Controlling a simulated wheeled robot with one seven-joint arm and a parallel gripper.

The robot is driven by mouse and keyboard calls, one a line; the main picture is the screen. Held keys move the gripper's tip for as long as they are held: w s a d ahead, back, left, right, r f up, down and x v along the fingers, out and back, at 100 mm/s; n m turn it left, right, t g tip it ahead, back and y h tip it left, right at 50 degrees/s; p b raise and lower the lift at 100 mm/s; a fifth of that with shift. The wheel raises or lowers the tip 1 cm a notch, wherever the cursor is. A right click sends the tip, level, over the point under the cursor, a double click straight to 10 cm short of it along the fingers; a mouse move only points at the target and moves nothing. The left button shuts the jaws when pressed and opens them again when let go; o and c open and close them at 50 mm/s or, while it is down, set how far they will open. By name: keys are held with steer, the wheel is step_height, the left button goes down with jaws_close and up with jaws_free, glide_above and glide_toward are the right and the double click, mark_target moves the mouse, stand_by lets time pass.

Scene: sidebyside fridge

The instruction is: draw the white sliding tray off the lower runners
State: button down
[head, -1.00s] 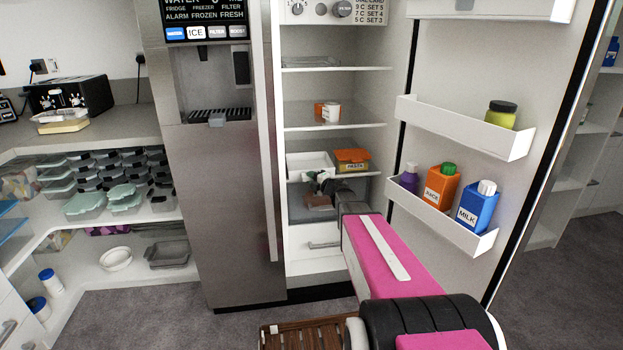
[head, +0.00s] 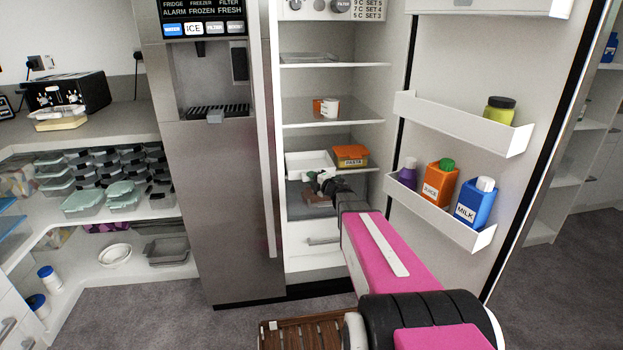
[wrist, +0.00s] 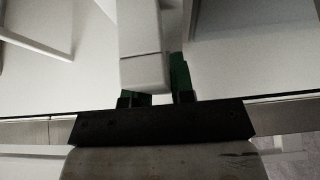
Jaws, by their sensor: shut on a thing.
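The white sliding tray (head: 309,162) sits low in the open fridge compartment, at the left of the lower shelf level. My gripper (head: 318,183) is at its front, with green fingertips and a dark body. In the wrist view, my gripper (wrist: 155,88) is shut on a white bar-like part (wrist: 143,45) that runs in between the green fingers; it appears to belong to the tray. The runners cannot be made out, and my gripper and arm hide part of the tray's front.
A drawer (head: 312,241) lies below. The open door at right carries bins with a juice carton (head: 440,182) and a milk bottle (head: 474,203). A wooden slatted crate (head: 312,335) is on the floor.

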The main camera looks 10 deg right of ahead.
steer(key=s, duration=1.4)
steer(key=shift+s, duration=0.2)
stand_by(2.7)
steer(key=s, duration=0.4)
stand_by(0.7)
steer(key=shift+r, duration=0.15)
